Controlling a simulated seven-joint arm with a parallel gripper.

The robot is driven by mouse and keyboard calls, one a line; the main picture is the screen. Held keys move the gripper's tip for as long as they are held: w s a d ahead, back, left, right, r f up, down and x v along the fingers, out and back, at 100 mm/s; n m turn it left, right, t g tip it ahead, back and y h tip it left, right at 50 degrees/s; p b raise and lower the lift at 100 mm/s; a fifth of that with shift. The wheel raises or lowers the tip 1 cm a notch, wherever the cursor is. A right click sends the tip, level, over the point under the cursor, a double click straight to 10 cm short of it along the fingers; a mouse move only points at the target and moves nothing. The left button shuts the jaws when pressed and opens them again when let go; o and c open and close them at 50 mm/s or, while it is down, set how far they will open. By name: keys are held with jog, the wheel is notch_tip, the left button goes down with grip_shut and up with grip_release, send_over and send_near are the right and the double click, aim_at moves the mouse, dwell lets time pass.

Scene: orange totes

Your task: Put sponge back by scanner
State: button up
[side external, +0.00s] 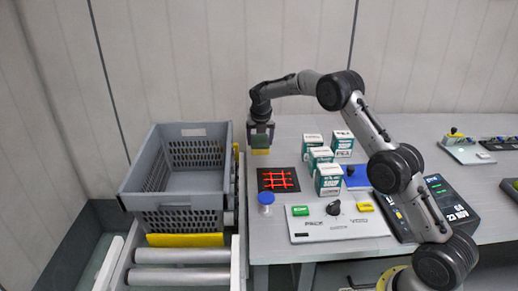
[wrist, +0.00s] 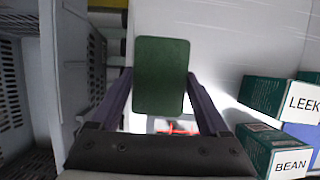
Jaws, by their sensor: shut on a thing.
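The sponge, with a green scouring face and a yellow body (side external: 260,151), is in my gripper (side external: 261,137) over the back left of the table. In the wrist view the green face of the sponge (wrist: 162,70) lies between the two fingers of my gripper (wrist: 158,78), which are shut on its sides. The scanner (side external: 278,180), a black square with glowing red lines, lies on the table in front of the sponge, a little to its right. In the wrist view only a sliver of red glow shows below the sponge.
Several green-and-white boxes (side external: 328,180) stand right of the scanner. A blue-capped jar (side external: 266,203) and a button panel (side external: 338,222) are in front of it. A grey crate (side external: 180,209) stands on rollers at the left. The table around the sponge is clear.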

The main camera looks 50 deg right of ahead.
jog(key=shift+w+d+f, duration=0.1)
jog(key=shift+w+f, duration=0.15)
jog(key=shift+f, duration=1.7)
jog(key=shift+f, duration=0.1)
jog(key=o, duration=1)
jog(key=shift+o, duration=0.2)
jog(key=v, duration=1.2)
